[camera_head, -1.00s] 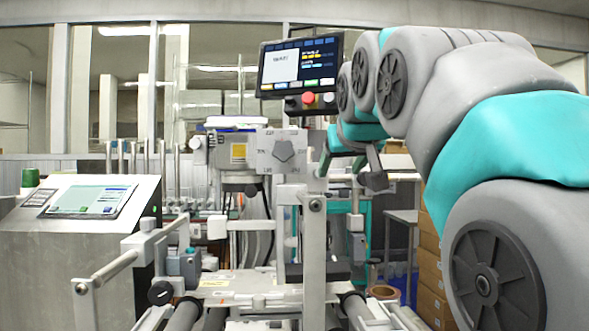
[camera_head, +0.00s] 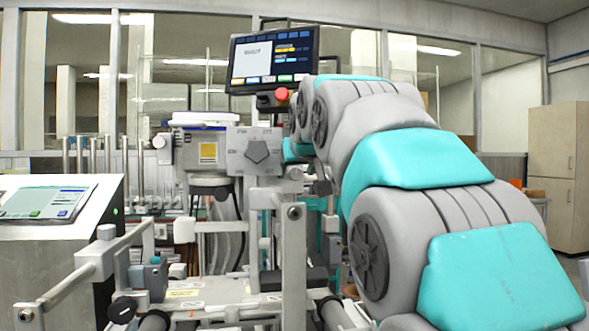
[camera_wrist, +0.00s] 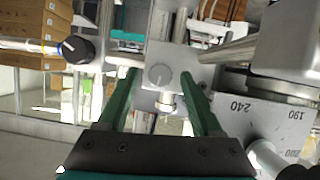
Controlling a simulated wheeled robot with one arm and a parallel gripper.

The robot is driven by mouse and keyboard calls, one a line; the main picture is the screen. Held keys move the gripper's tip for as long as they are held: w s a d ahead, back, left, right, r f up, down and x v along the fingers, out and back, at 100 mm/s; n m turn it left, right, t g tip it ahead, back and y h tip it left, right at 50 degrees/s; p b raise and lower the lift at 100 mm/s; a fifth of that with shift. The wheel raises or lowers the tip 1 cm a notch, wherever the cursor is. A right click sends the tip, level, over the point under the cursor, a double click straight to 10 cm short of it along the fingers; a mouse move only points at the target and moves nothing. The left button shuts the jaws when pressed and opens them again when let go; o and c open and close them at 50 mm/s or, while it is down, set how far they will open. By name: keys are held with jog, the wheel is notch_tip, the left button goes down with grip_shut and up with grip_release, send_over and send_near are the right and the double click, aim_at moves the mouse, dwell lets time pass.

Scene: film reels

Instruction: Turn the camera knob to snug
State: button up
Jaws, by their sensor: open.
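In the wrist view a round grey knob (camera_wrist: 159,75) with a pointer line sits on a pale grey block (camera_wrist: 182,35). The green fingers of my gripper (camera_wrist: 160,80) are open, one to each side of the knob in the picture. I cannot tell whether they touch it or how deep they reach. A dark five-sided knob (camera_head: 257,151) stands on a grey dial plate on the machine in the head view. No label shows which one is the camera knob. My gripper is largely hidden behind my arm in the head view.
A plate with printed numbers (camera_wrist: 235,105) lies right of the fingers. A black knob (camera_wrist: 75,48) on a rod is at upper left. In the head view a monitor (camera_head: 273,58) hangs above the machine, and a console (camera_head: 45,203) stands at left.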

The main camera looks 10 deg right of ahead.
jog(key=shift+c, duration=0.2)
grip_shut()
dwell(0.4)
